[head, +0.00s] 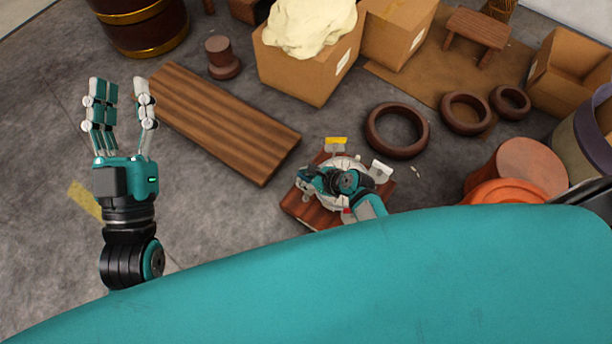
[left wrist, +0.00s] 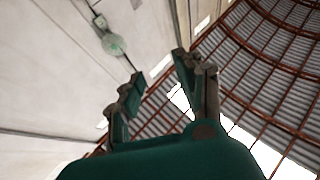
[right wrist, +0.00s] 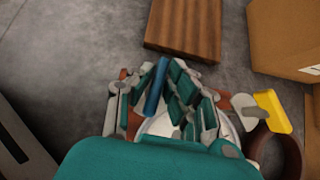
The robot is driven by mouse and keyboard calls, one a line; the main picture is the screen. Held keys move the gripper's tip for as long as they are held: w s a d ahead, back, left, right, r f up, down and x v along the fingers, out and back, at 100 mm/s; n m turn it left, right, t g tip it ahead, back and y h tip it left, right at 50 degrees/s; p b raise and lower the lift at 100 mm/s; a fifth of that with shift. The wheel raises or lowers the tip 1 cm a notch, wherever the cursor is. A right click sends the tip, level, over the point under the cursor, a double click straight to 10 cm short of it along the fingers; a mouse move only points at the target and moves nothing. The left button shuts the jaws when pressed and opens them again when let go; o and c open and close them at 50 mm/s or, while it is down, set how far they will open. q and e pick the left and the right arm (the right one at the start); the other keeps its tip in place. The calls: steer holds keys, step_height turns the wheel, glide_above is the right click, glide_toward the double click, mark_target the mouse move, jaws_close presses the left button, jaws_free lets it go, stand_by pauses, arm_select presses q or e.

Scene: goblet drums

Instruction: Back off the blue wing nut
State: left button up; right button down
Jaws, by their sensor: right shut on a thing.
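The blue wing nut (right wrist: 155,88) stands between the fingers of my right gripper (right wrist: 163,80) in the right wrist view. The fingers are closed on its sides. In the head view my right gripper (head: 322,181) is over a round white drum head (head: 345,163) on a reddish-brown wooden base (head: 299,207), and it hides the blue nut. A yellow wing nut (head: 336,141) and a white one (head: 381,171) stand at the rim; the yellow one also shows in the right wrist view (right wrist: 272,110). My left gripper (head: 118,97) is open, empty and raised, well left of the drum.
A striped wooden plank (head: 222,118) lies left of the drum. Dark rings (head: 397,130) lie to the right. Cardboard boxes (head: 310,75) stand behind. An orange round thing (head: 508,192) is at the right.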

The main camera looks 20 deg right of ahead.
steer(key=shift+s+a+f, duration=0.1)
steer(key=shift+s+f, duration=0.05)
steer(key=shift+s, duration=0.05)
